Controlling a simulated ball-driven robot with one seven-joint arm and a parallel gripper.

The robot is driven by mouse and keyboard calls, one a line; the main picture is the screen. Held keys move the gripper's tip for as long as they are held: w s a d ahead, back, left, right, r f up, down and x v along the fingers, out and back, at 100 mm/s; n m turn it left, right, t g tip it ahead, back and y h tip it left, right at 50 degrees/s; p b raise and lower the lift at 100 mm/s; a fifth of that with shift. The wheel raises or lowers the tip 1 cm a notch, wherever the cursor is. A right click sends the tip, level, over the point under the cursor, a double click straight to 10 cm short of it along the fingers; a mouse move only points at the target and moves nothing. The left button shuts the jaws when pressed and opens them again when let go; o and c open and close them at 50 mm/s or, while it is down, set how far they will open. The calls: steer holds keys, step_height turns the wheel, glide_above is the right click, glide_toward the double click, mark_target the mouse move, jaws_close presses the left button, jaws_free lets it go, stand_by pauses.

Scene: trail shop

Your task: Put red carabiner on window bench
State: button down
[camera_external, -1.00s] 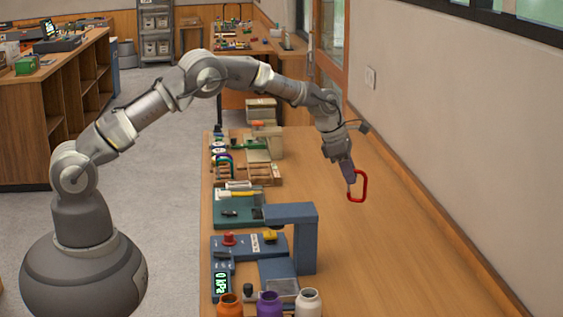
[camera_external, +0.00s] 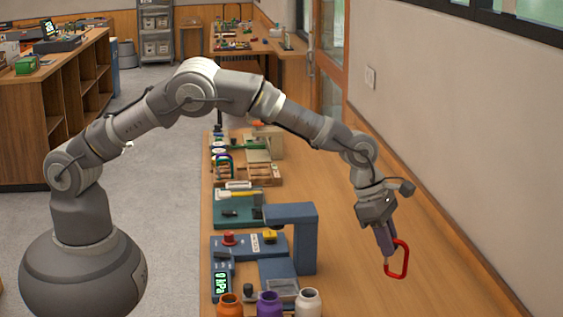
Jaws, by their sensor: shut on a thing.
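The red carabiner (camera_external: 404,262) is a rounded loop hanging at the tip of my gripper (camera_external: 387,256). My gripper points down and is shut on one side of the carabiner. Both are in front of the clear right part of the long wooden bench (camera_external: 350,215) along the wall. The carabiner appears to be above the bench top; the exact height cannot be told from this view. The fingertips are small and partly hidden by the carabiner.
The bench's right side is bare up to the wall (camera_external: 460,130). A wooden shelf counter (camera_external: 60,110) stands far left.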

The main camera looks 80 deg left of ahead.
step_height(320, 180, down, 10)
steer(key=b, duration=0.2)
steer(key=shift+r+b, duration=0.2)
steer(key=shift+b, duration=0.2)
steer(key=shift+f, duration=0.1)
steer(key=c, duration=1.1)
jaws_free()
steer(key=p+v, duration=0.3)
steer(key=v, duration=0.9)
steer(key=shift+r, duration=0.2)
